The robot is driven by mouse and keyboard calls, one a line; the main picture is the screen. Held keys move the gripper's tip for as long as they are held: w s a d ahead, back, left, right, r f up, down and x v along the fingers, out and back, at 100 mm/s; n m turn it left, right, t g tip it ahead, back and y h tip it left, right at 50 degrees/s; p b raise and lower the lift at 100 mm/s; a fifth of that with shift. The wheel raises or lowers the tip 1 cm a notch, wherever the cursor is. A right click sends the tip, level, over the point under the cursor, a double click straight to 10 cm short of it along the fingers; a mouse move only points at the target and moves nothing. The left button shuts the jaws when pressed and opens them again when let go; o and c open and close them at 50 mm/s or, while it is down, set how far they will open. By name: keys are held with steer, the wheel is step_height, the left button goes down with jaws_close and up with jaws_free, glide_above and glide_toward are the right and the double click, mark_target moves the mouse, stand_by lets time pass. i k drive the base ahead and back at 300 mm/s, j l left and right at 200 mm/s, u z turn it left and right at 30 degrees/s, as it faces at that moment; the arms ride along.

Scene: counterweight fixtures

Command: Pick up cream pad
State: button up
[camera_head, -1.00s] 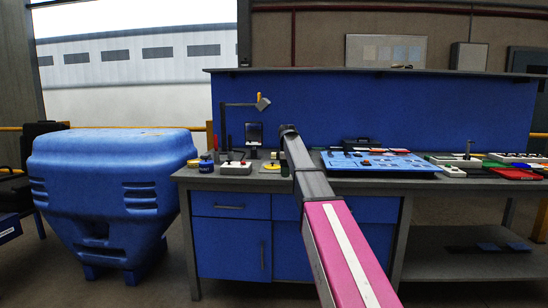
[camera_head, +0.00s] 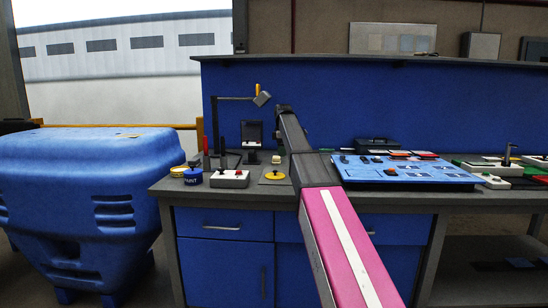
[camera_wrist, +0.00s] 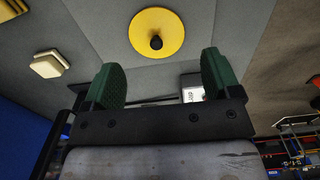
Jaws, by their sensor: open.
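The cream pad (camera_wrist: 48,64) is a small pale block with rounded edges on the grey bench top, left of my gripper in the wrist view. In the head view a small cream piece (camera_head: 276,159), which looks like the same pad, sits behind a yellow disc (camera_head: 274,175). My gripper (camera_wrist: 160,76) has two green fingers spread wide, with nothing held between them. The pad lies outside the fingers, apart from them. In the head view my arm reaches over the bench, and the fingers cannot be made out.
The yellow disc with a black knob (camera_wrist: 157,35) lies ahead of the fingers in the wrist view. A white box with a red knob (camera_head: 230,178), a blue paint pot (camera_head: 193,177) and a desk lamp (camera_head: 262,98) stand nearby. A blue panel (camera_head: 415,176) lies right of my arm.

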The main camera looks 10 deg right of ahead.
mark_target(276, 160)
steer(key=i, duration=0.9)
